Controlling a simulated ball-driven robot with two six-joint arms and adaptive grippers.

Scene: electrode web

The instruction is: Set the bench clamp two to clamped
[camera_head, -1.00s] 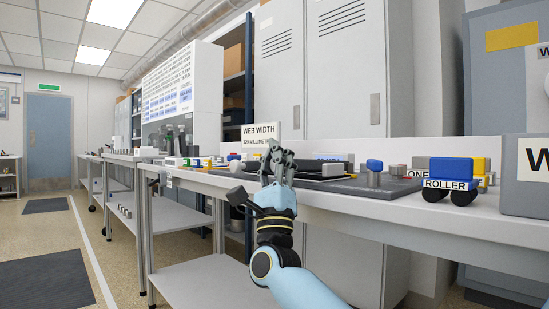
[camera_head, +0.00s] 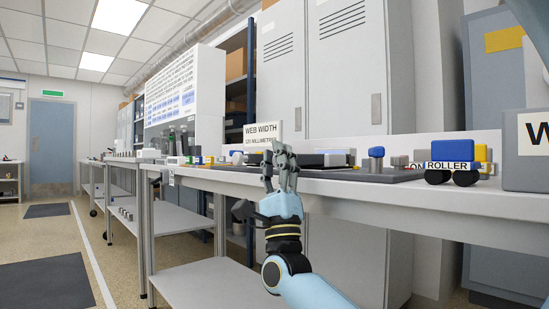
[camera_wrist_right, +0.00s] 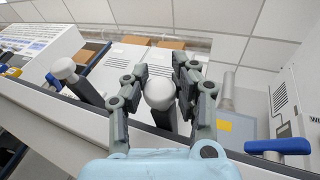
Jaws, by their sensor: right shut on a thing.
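My right gripper (camera_head: 281,158) is raised at the front edge of the bench in the head view, fingers pointing up. In the right wrist view, its fingers (camera_wrist_right: 160,74) are shut on a pale round knob (camera_wrist_right: 160,93) on a dark lever. The fingers hide this knob in the head view. A similar pale knob (camera_wrist_right: 64,68) on a dark lever stands to the left, apart from the gripper. No label tells which lever belongs to bench clamp two. My left gripper is not in view.
The bench (camera_head: 420,196) runs across the view. A blue-topped knob (camera_head: 376,152), a cart labelled ROLLER (camera_head: 452,166) and a WEB WIDTH sign (camera_head: 261,131) stand on it. A blue handle (camera_wrist_right: 278,146) is right of the gripper in the wrist view. Tall lockers (camera_head: 345,70) stand behind.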

